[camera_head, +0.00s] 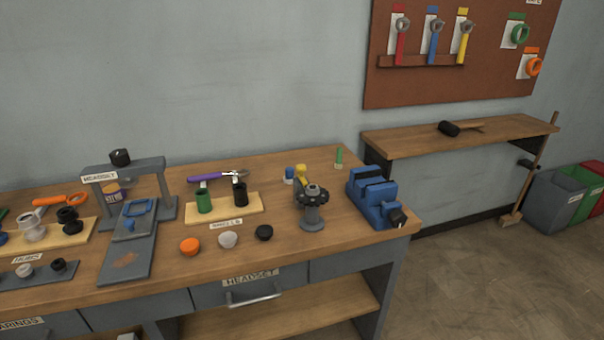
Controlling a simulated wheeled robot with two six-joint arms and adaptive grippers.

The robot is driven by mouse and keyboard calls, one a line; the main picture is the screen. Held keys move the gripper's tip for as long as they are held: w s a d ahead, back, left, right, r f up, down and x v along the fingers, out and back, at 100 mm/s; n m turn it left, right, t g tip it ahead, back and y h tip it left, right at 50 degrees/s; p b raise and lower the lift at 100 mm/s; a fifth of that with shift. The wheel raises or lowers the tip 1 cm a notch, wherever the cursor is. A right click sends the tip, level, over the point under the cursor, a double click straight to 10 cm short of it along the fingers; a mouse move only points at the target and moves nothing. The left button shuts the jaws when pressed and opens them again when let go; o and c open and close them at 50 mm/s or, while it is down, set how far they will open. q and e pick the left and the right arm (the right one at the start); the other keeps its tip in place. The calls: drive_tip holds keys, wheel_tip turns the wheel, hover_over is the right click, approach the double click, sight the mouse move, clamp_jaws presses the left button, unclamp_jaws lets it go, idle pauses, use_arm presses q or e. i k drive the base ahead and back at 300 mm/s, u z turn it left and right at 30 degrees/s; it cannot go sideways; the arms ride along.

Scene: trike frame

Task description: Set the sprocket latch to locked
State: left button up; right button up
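A dark grey stand (312,215) with a round, toothed-looking disc (313,194) on top stands near the right end of the workbench. A yellow part (301,172) rises just behind the disc, and I cannot tell whether it is the latch or whether it is attached. No part is clearly readable as the sprocket latch, and its setting is too small to tell. Neither of my grippers is in view.
A blue vise (374,198) stands right of the disc stand, near the workbench (285,250) edge. A grey press frame (124,171) stands further left.

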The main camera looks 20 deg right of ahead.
sight(300, 168)
drive_tip(key=z, duration=0.5)
drive_tip(key=i, duration=0.85)
drive_tip(key=u, duration=0.4)
